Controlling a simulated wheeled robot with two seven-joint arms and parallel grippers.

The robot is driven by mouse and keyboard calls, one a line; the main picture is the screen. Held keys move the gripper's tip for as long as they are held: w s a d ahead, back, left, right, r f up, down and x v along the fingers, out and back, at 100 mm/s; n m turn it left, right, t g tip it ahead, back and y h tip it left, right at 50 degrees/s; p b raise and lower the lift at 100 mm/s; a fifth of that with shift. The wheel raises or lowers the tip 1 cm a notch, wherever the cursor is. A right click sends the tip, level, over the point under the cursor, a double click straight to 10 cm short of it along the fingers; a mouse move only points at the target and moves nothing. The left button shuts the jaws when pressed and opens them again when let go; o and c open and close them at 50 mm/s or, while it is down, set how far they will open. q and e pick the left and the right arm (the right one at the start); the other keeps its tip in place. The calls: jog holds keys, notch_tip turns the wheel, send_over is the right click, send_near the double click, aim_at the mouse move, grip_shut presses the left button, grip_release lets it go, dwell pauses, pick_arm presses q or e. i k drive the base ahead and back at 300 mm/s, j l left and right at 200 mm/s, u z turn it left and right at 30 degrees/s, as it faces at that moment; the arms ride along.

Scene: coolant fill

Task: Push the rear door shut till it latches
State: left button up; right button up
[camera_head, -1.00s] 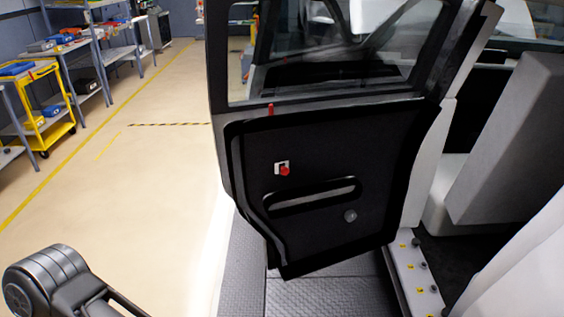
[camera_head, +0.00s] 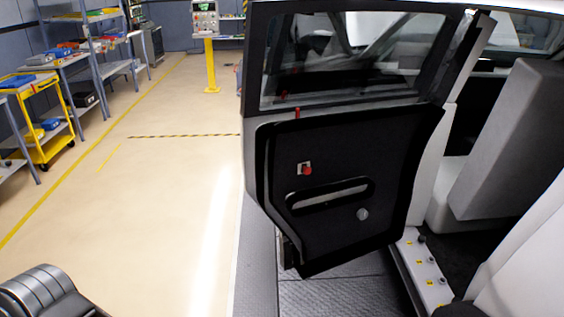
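The rear door (camera_head: 350,215) stands open in the middle of the view, its black inner panel towards me. The panel has a red knob (camera_head: 307,171), a long pull slot (camera_head: 330,196) and a round silver button. The door's window frame rises above it. The door opening with its light sill (camera_head: 425,270) is to the right of the door. Part of my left arm shows at the bottom left, apart from the door; its gripper is out of frame. My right gripper is not in view either.
Light seats (camera_head: 510,150) fill the car's interior at the right. A yellow cart (camera_head: 35,120) and shelves stand along the left wall. A yellow post with a control box (camera_head: 206,40) stands at the back. The floor (camera_head: 140,210) left of the door is clear.

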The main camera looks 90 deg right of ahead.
aim_at(367, 153)
jog(key=z, duration=3.4)
